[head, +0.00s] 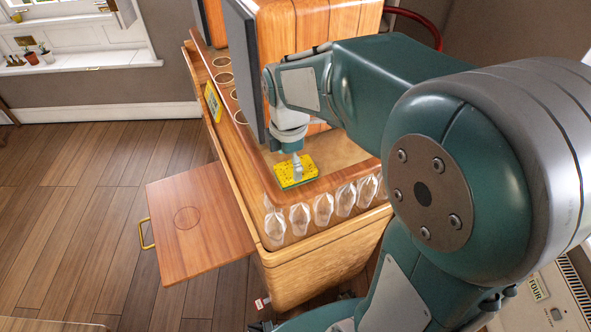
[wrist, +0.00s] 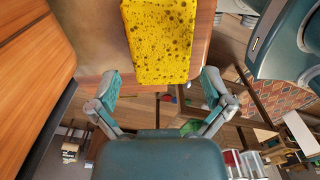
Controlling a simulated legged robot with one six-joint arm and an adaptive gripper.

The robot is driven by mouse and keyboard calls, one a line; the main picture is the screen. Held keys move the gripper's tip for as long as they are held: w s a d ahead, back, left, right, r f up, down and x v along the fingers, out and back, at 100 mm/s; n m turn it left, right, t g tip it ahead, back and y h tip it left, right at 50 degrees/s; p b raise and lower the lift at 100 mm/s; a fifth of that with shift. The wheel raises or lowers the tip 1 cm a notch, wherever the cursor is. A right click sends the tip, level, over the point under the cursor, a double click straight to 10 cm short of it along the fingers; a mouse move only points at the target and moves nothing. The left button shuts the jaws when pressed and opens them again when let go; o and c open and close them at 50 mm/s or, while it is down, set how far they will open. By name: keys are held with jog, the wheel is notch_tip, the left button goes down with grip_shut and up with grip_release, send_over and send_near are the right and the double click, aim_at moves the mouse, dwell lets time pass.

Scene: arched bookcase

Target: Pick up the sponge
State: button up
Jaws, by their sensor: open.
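The sponge (head: 308,170) is yellow with dark spots and a green underside. It lies flat on the wooden ledge of the bookcase, near its rounded front edge. My gripper (head: 296,168) points down at it from above and covers part of it in the head view. In the wrist view the sponge (wrist: 160,45) is at top centre, running out of the frame. My gripper (wrist: 159,78) is open there, with one fingertip to each side of the sponge's near end. Whether the fingers touch it cannot be told.
The bookcase (head: 325,260) has a row of carved pale drops under its ledge. A tall dark panel (head: 243,65) stands close left of my gripper. A wooden drawer or leaf (head: 200,230) with a brass handle juts out at left. Round holes (head: 224,78) line the ledge behind.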

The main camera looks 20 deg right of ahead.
jog(key=shift+f, duration=1.4)
jog(key=c, duration=0.6)
jog(key=shift+r, duration=0.6)
jog(key=r, duration=0.2)
jog(key=shift+a+r, duration=0.3)
jog(key=s+a+r, duration=0.1)
jog(key=a+r, duration=0.2)
jog(key=a, duration=0.1)
jog(key=s+a+r, duration=0.1)
jog(key=a+r, duration=0.2)
jog(key=a, duration=0.1)
jog(key=s+a+r, duration=0.1)
jog(key=a+r, duration=0.2)
jog(key=a, duration=0.2)
jog(key=shift+s+a+r, duration=0.1)
jog(key=shift+s+r, duration=0.05)
jog(key=shift+s, duration=0.05)
